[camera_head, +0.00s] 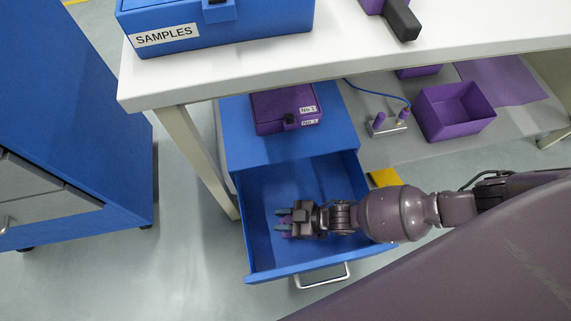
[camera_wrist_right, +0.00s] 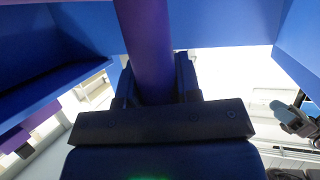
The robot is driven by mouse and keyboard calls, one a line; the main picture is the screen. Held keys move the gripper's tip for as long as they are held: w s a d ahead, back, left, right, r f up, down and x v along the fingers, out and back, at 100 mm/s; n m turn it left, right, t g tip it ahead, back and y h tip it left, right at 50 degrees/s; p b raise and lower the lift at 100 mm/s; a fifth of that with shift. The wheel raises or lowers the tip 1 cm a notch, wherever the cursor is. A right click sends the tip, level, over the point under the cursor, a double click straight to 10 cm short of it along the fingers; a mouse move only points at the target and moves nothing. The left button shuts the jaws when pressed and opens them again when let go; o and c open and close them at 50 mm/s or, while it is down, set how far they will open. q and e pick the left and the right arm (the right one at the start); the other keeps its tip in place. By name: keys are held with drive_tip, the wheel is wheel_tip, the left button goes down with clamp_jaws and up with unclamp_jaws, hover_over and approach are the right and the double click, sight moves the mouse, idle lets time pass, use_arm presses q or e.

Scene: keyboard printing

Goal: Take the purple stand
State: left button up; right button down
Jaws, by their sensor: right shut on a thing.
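My right gripper (camera_head: 284,219) is inside the open blue drawer (camera_head: 263,269), low in its left half. It is shut on the purple stand (camera_head: 287,231), of which only a small part shows around the fingers in the head view. In the right wrist view the stand (camera_wrist_right: 150,42) is a smooth purple post between the two fingers of the gripper (camera_wrist_right: 153,80). The stand's lower end is hidden. My left gripper is not in view.
The drawer's blue walls surround the gripper. A purple case (camera_head: 283,107) lies on the blue cabinet top, under the white table (camera_head: 340,58). A purple open box (camera_head: 455,112) and a small metal rack (camera_head: 389,124) stand right. The blue SAMPLES box (camera_head: 250,35) is above.

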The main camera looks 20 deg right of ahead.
use_arm(q)
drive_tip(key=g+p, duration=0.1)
drive_tip(key=p, duration=0.2)
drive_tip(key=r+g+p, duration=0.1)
drive_tip(key=p, duration=0.2)
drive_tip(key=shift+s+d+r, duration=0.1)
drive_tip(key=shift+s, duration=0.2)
use_arm(e)
wheel_tip(320, 180, up, 17)
drive_tip(key=shift+f, duration=0.2)
drive_tip(key=c, duration=1.5)
unclamp_jaws()
drive_tip(key=shift+w, duration=0.1)
drive_tip(key=shift+c, duration=0.2)
clamp_jaws()
